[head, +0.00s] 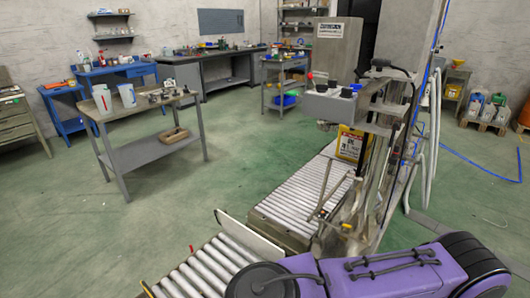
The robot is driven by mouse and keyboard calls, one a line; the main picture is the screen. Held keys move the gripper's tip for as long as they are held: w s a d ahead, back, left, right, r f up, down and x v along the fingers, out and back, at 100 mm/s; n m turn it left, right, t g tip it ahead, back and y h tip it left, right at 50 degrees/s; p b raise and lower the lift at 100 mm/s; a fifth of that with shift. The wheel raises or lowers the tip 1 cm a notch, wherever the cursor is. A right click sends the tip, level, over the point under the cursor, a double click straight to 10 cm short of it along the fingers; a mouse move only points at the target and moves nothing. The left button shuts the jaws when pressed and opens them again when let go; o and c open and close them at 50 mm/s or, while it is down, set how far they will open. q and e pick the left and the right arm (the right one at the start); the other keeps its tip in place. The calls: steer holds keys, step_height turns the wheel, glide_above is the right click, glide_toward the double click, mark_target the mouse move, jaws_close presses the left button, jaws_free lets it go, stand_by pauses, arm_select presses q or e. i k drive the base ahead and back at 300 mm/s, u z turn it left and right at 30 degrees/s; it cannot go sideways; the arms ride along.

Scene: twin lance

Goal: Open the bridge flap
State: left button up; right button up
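A roller conveyor runs from the bottom left up to the right, with a near roller section (205,268) and a far roller section (302,196). A pale, narrow panel (249,236) slants across the joint between them, its edge raised above the rollers. This may be the bridge flap, but I cannot tell for sure, nor whether it is hinged. Neither of my grippers is in view. A purple and black body at the bottom right may be part of my own arm, and it covers part of the near conveyor's right side.
A grey workbench (152,148) with white containers stands at left. Green floor between bench and conveyor is mostly clear, with a small wooden tray on the bench's lower shelf.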

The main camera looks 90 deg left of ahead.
mark_target(264, 248)
steer(key=k, duration=2.1)
steer(key=u, duration=2.1)
steer(key=i, duration=1)
steer(key=z, duration=3.35)
steer(key=k, duration=0.7)
steer(key=u, duration=1.8)
